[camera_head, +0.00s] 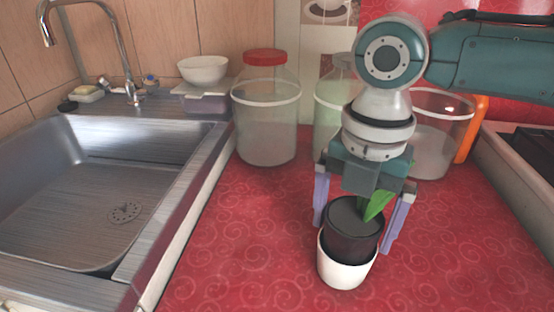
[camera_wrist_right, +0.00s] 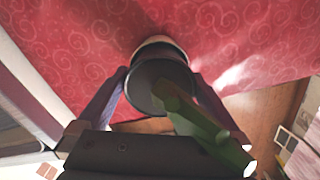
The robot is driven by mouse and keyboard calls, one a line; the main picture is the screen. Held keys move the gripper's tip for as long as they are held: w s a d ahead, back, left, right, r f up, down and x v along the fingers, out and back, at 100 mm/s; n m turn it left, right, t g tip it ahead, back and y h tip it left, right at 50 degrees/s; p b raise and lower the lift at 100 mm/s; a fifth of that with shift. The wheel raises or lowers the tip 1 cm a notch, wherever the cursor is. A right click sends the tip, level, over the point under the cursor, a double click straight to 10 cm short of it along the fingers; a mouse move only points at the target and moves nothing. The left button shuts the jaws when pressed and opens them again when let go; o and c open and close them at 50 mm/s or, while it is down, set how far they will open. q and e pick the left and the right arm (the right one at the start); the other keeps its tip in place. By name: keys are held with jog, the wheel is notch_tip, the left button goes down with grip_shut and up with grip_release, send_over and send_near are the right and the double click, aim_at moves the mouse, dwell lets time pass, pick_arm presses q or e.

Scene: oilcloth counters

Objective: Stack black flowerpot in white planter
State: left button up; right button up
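The black flowerpot (camera_head: 352,237), with dark soil and a green leaf (camera_head: 377,205), is upright at the white planter (camera_head: 345,273). Its lower part is hidden by the planter's front wall, and its upper part stands above the rim. My right gripper (camera_head: 355,236) reaches down from above with one finger on each side of the pot. In the right wrist view the pot (camera_wrist_right: 158,72) lies between the fingertips (camera_wrist_right: 159,76), which appear to touch its sides. The planter's pale rim (camera_wrist_right: 160,40) shows just beyond it. How deep the pot sits is hidden. My left gripper is not in view.
A red-lidded jar (camera_head: 266,120) and another clear jar (camera_head: 333,115) stand behind on the red oilcloth (camera_head: 240,240). A clear container (camera_head: 437,135) is behind right. A sink (camera_head: 90,200) is at left, a stove (camera_head: 530,150) at right. Cloth left of the planter is clear.

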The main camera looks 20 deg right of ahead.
notch_tip(320, 180, up, 12)
jog(key=p, duration=0.3)
jog(key=s+a+f+m+t+y, duration=0.1)
jog(key=s+a+f+m+y, duration=0.1)
jog(key=s+a+f+m, duration=0.3)
jog(key=s+a+f+m+t+y, duration=0.1)
jog(key=s+a+f+m, duration=0.15)
jog(key=a+m, duration=0.3)
jog(key=s+d+f+m+t+h, duration=0.1)
jog(key=s+d+m+h, duration=0.1)
jog(key=s+d+m, duration=0.5)
jog(key=s+m, duration=0.1)
jog(key=m, duration=0.5)
jog(key=shift+s+d+f+t+h, duration=0.2)
jog(key=shift+s+f+t+h, duration=0.1)
jog(key=shift+h, duration=0.1)
notch_tip(320, 180, up, 52)
jog(key=p, duration=5.1)
jog(key=shift+f, duration=0.1)
